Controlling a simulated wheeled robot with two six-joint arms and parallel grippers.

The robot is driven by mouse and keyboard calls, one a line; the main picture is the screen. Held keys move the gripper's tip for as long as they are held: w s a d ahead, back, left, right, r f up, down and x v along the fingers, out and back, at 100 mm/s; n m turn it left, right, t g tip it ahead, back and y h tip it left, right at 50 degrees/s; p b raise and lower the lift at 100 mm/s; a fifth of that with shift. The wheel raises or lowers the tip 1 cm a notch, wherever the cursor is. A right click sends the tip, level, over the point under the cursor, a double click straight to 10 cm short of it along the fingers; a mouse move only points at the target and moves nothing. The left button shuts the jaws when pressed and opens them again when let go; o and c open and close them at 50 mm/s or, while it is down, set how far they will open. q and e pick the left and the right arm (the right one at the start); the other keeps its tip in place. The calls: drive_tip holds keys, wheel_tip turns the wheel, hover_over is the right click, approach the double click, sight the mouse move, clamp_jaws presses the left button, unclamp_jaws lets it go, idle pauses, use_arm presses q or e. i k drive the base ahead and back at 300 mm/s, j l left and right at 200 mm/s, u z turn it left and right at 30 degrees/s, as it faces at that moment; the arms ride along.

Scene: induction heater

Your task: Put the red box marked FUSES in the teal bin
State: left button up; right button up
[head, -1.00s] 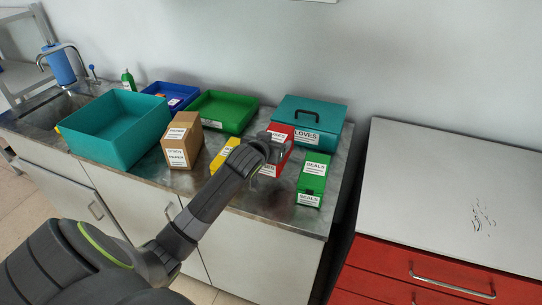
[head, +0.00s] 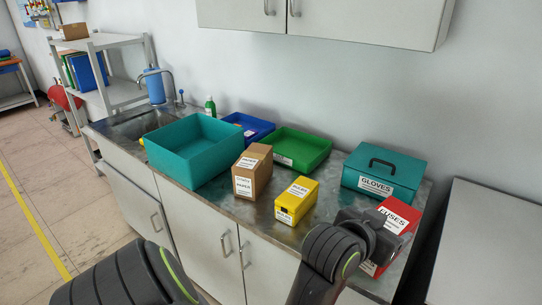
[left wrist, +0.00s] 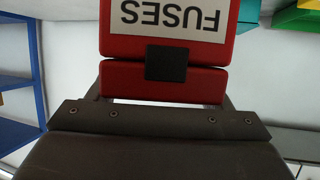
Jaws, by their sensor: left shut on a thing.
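The red box marked FUSES (head: 400,216) is at the right of the head view, in front of the teal GLOVES case. My left gripper (head: 372,226) is shut on it and covers part of it. In the left wrist view the red box (left wrist: 168,50) fills the top middle, its label upside down, between the fingers (left wrist: 165,100). It looks raised off the counter, though its underside is hidden. The open teal bin (head: 192,160) stands on the counter near the sink, well left of the gripper, and looks empty. My right gripper is not in view.
A brown carton (head: 252,172) and a yellow box (head: 297,201) stand between the teal bin and my gripper. Behind them are a green tray (head: 298,148), a blue tray (head: 250,127) and the teal GLOVES case (head: 383,172). A wall cabinet (head: 350,18) hangs above.

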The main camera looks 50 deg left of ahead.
sight(198, 151)
drive_tip(key=j, duration=0.9)
drive_tip(key=k+j, duration=0.15)
drive_tip(key=j, duration=1.7)
drive_tip(key=k+j+z, duration=0.1)
drive_tip(key=j, duration=0.8)
drive_tip(key=i+j, duration=0.1)
drive_tip(key=j, duration=0.7)
drive_tip(key=i, duration=0.05)
